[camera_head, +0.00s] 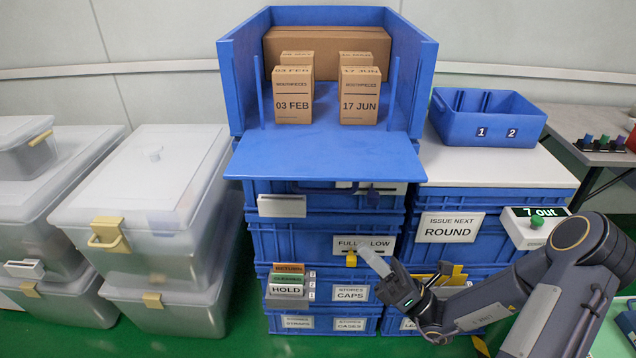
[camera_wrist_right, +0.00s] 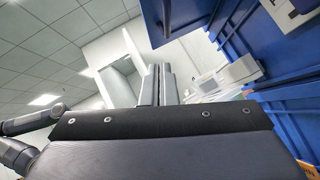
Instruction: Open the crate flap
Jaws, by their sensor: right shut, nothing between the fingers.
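The blue crate (camera_head: 229,85) stands on top of the middle stack, its front open to me. Its flap (camera_head: 325,158) is folded down and lies out flat in front of the opening, sticking out toward me. Inside are a carton marked 03 FEB (camera_head: 293,97) and a carton marked 17 JUN (camera_head: 360,97), with two more behind them. My right gripper (camera_head: 366,254) is below the flap and apart from it, in front of the stacked totes. Its fingers are together and empty; they also show in the wrist view (camera_wrist_right: 158,86). My left gripper is out of view.
A blue bin marked 1 and 2 (camera_head: 487,117) stands on a white top at the right. Clear lidded boxes (camera_head: 150,180) stand at the left. Labelled blue totes (camera_head: 335,240) are close behind my right gripper.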

